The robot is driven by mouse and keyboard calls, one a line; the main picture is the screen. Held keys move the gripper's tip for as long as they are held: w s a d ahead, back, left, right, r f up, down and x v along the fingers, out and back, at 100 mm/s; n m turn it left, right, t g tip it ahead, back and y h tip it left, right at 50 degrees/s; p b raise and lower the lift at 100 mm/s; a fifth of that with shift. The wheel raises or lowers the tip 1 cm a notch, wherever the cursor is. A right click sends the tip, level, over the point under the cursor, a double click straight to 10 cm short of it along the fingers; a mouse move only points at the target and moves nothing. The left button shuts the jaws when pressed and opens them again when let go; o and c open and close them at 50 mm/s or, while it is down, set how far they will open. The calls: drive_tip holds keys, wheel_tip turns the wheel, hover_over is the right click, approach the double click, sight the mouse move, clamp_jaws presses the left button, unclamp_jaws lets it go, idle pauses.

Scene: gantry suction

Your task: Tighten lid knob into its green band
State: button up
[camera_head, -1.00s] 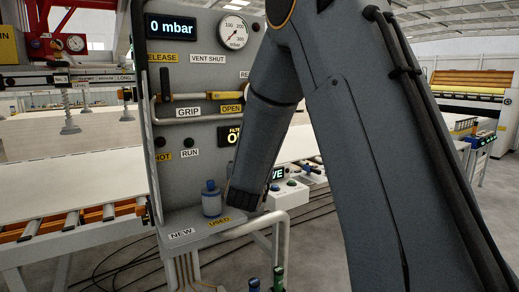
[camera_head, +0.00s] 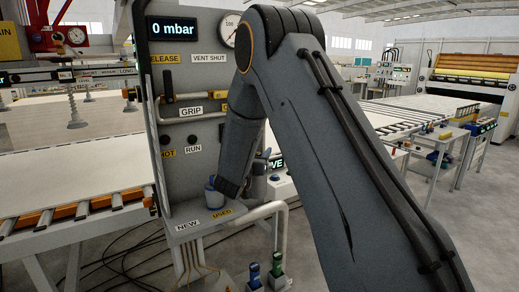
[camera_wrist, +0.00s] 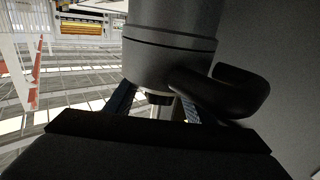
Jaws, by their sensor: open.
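My gripper (camera_wrist: 157,104) is open in the wrist view, with its blue-edged fingers spread below a large grey cylinder (camera_wrist: 170,50). A black hooked handle (camera_wrist: 245,95) sticks out at the cylinder's right. A small dark round part (camera_wrist: 158,98), which may be the lid knob, shows at its underside between the fingers. I cannot tell whether the fingers touch it. No green band can be made out. In the head view my arm ends low in front of the panel, and my fingers are hidden.
The grey panel (camera_head: 190,75) reads 0 mbar, and its gauge (camera_head: 229,32) is partly hidden by my arm. The shelf (camera_head: 200,220) carries NEW and USED labels. A bent pipe rail (camera_head: 255,212) runs in front. A roller conveyor (camera_head: 85,213) lies left.

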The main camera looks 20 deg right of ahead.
drive_tip(key=shift+w+d, duration=0.35)
drive_tip(key=shift+w, duration=0.15)
drive_tip(key=c, duration=1.1)
drive_tip(key=shift+o, duration=0.2)
drive_tip(key=m+g+h, duration=0.1)
drive_tip(key=g+h+b, duration=0.1)
drive_tip(key=m+h, duration=0.1)
drive_tip(key=shift+s+d+m+g, duration=0.2)
drive_tip(key=shift+d+m+g, duration=0.1)
drive_tip(key=shift+g, duration=0.1)
drive_tip(key=shift+s+d+m+g+h+b, duration=0.15)
drive_tip(key=shift+s+m+g+h+b, duration=0.2)
drive_tip(key=shift+m+g+h, duration=0.4)
drive_tip(key=shift+s+d+m+g+h+b, duration=0.15)
drive_tip(key=shift+m+g+h+b, duration=0.35)
drive_tip(key=shift+g, duration=0.35)
